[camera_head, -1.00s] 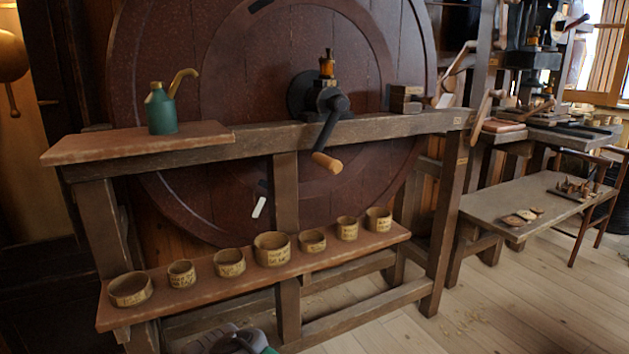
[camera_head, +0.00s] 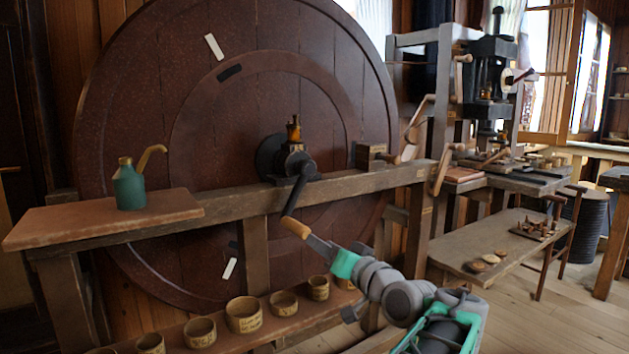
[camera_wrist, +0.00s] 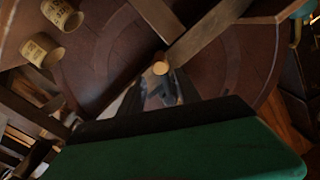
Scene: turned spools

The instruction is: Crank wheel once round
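The large dark red wheel (camera_head: 130,120) stands upright behind a wooden frame, with pale marks on its face. Its black crank arm (camera_head: 294,195) slants down from the hub (camera_head: 272,158) to a light wooden handle (camera_head: 296,228). My gripper (camera_head: 318,245) is just below and right of the handle, its tip close to the handle's lower end. Contact cannot be made out. In the wrist view the handle's round end (camera_wrist: 160,67) shows just beyond my dark gripper fingers (camera_wrist: 152,92).
The frame's beam (camera_head: 350,185) runs across the wheel below the hub. A green oil can (camera_head: 129,188) stands on the left board. Several small tubs, such as one tub (camera_head: 244,315), line the lower shelf. A low bench (camera_head: 475,240) stands to the right.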

